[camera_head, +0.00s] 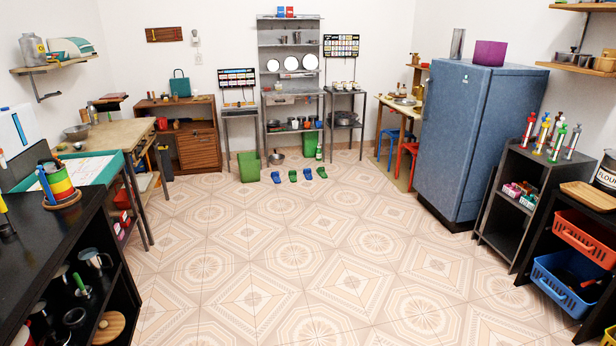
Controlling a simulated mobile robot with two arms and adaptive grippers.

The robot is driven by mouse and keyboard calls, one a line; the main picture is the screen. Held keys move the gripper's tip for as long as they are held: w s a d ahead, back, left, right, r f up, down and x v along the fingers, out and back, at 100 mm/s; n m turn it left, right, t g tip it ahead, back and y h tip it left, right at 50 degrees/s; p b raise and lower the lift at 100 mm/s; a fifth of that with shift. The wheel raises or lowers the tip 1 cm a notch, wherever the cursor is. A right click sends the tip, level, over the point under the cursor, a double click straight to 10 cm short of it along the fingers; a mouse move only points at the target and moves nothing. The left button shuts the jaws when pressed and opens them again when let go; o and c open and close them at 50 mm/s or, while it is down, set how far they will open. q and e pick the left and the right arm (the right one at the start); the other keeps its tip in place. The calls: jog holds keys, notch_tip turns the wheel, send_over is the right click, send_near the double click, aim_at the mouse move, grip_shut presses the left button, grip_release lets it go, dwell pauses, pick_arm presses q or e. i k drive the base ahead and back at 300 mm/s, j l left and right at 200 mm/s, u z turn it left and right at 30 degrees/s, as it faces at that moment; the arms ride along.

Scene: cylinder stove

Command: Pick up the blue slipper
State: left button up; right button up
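Several slippers lie in a row on the tiled floor near the back wall in the head view. A blue slipper (276,177) is at the left end of the row. A green slipper (293,176) is beside it, then a second blue slipper (308,174), then a green slipper (322,172) at the right end. They are small and far away, in front of the grey metal shelf rack. Neither of my grippers shows in the view.
The tiled floor (290,260) is clear up to the slippers. A green bin (248,166) stands just left of them, and a metal pot (277,158) sits behind. A black counter (70,220) is at left; a blue fridge (480,140) and dark shelves (520,205) are at right.

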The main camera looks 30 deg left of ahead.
aim_at(308, 173)
jog(key=u, duration=1.35)
